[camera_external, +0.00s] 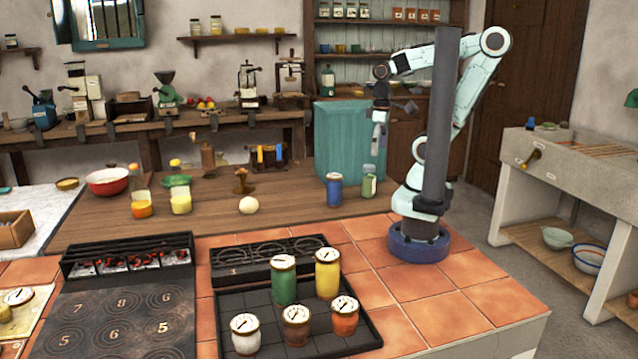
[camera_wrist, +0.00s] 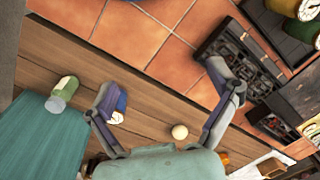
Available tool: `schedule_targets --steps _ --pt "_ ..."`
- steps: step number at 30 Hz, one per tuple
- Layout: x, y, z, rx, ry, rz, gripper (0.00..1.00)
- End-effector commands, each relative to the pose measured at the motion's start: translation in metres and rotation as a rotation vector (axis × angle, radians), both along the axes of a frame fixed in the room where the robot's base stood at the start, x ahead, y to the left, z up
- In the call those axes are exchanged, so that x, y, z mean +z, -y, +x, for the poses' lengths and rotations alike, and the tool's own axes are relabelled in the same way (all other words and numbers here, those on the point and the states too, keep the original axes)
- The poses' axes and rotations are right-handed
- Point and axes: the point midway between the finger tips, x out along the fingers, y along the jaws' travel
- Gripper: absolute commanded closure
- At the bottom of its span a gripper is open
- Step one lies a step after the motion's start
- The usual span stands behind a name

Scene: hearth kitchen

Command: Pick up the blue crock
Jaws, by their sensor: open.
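The blue crock (camera_external: 334,190) stands upright on the wooden counter, in front of the teal cabinet in the external view. In the wrist view the blue crock (camera_wrist: 119,108) is partly hidden behind my gripper's left finger. My gripper (camera_external: 385,112) is raised above the counter, above and to the right of the crock in the external view. In the wrist view its fingers (camera_wrist: 163,85) are spread wide with nothing between them.
A green jar (camera_external: 369,181) stands close to the crock's right; it also shows in the wrist view (camera_wrist: 62,94). The teal cabinet (camera_external: 345,140) rises behind both. A pale ball (camera_external: 249,205) lies to the left. A dark tray (camera_external: 362,338) holds several crocks in front.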

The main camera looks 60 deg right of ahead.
Motion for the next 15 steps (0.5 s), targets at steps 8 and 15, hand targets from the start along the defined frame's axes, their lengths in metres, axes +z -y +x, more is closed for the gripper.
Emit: schedule_targets --steps 8,15 --pt "0.002 -0.003 0.019 0.127 0.103 0.009 0.11" --pt "0.016 -0.004 0.122 0.418 0.476 -0.007 0.11"
